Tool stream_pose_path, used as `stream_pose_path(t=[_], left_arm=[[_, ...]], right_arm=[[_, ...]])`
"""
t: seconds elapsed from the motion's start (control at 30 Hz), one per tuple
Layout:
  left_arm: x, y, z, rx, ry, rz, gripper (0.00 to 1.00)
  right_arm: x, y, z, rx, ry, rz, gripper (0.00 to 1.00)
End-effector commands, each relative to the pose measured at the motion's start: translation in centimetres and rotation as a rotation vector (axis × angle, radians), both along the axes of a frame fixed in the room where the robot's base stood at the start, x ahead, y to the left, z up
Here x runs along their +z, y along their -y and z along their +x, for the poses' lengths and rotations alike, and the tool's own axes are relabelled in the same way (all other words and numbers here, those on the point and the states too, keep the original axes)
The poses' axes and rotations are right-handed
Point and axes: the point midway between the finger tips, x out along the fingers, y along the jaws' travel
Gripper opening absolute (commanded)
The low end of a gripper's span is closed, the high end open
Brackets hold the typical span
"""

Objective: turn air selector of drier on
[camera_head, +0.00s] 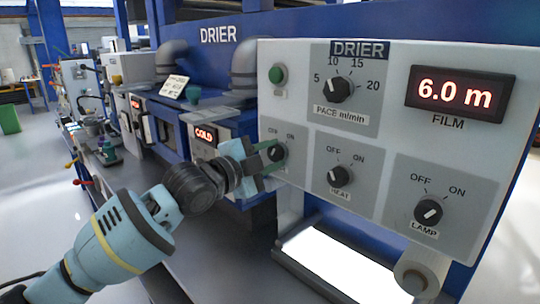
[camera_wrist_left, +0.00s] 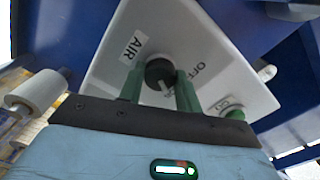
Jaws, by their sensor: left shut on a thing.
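The air selector (camera_head: 278,152) is a round black knob at the left of the grey drier panel (camera_head: 300,110). In the left wrist view the knob (camera_wrist_left: 158,72) shows a pale pointer mark beside the AIR label (camera_wrist_left: 135,46). OFF and ON are printed near it; which one the mark points to is hard to tell. My left gripper (camera_head: 270,156) is at the knob, its green fingers shut on it from two sides. The fingers show on either side of the knob in the left wrist view (camera_wrist_left: 160,84). My right gripper is not in view.
The heat knob (camera_head: 340,177), lamp knob (camera_head: 428,212) and pace dial (camera_head: 336,90) share the panel. A green button (camera_head: 277,74) is above the air knob. A display (camera_head: 455,93) reads 6.0 m. A bright white plate (camera_head: 340,268) lies below.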

Motion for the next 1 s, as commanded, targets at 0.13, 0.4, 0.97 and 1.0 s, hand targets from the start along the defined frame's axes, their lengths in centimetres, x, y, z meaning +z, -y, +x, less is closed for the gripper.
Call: stream_pose_path(t=[0.13,0.4,0.97,1.0], left_arm=[[0.04,-0.04,0.04,0.001,0.034,0.035,0.11],[-0.03,-0.02,0.03,0.0,0.056,0.058,0.11],[-0.01,-0.01,0.03,0.001,0.057,0.058,0.55],[-0.01,-0.01,0.02,0.001,0.057,0.058,0.55]], right_arm=[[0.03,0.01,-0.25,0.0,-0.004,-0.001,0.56],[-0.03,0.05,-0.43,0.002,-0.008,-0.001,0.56],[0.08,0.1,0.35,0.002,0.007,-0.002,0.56],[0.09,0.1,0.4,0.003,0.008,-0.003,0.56]])
